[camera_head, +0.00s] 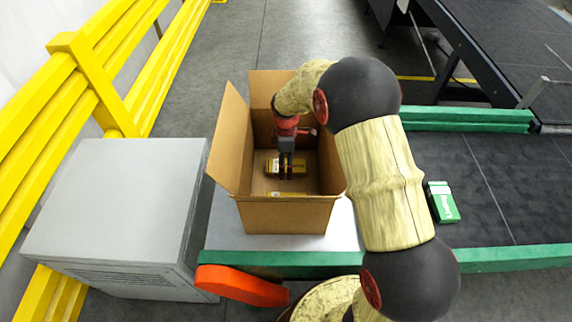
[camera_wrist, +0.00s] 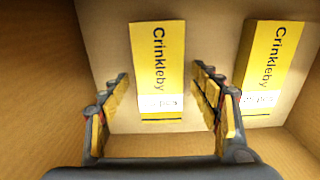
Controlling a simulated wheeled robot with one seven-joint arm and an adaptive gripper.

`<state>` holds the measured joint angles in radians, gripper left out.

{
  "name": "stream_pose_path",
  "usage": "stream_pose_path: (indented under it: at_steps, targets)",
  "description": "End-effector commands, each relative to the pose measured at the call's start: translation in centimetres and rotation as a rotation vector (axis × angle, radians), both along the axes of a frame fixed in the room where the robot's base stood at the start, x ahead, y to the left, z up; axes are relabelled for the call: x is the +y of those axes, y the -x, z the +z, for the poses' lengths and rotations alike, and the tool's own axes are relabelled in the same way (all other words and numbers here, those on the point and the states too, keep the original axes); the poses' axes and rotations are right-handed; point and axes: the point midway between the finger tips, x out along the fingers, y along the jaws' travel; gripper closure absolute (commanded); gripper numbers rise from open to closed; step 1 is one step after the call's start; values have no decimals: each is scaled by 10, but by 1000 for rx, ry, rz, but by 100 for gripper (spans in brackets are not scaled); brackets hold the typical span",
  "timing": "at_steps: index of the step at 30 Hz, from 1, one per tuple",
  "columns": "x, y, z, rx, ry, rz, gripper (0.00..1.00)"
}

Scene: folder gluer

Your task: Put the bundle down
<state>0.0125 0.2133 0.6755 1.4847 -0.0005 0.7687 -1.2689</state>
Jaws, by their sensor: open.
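The bundle is most likely the yellow "Crinkleby" pack (camera_wrist: 157,65) lying on the floor of an open cardboard box (camera_head: 285,216). In the head view a yellow pack (camera_head: 293,167) shows inside the box behind my gripper. My gripper (camera_head: 286,176) reaches down into the box. In the wrist view its fingers (camera_wrist: 165,100) are spread apart, one to each side of the pack, with gaps between. A second yellow Crinkleby pack (camera_wrist: 270,62) lies to the right in the wrist view. In the head view part of a pack (camera_head: 287,194) shows just above the front wall.
The box stands on a pale surface (camera_head: 228,228) with its flaps open. A grey cabinet (camera_head: 115,205) and yellow railing (camera_head: 95,80) are at left. A green pack (camera_head: 441,202) lies on the dark belt (camera_head: 500,190) at right. An orange part (camera_head: 242,286) is in front.

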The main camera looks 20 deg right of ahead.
Motion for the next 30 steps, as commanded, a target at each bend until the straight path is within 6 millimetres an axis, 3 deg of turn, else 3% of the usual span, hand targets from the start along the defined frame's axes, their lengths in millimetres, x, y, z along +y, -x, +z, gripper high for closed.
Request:
stream_pose_path:
  at_steps: [12,23,26,30]
  targets:
    - [0,-1,84,-4,0,0,37]
    - [0,3,125,-16,0,-27,37]
    - [1,16,155,-50,-2,-103,37]
    - [2,55,214,-127,-17,-292,37]
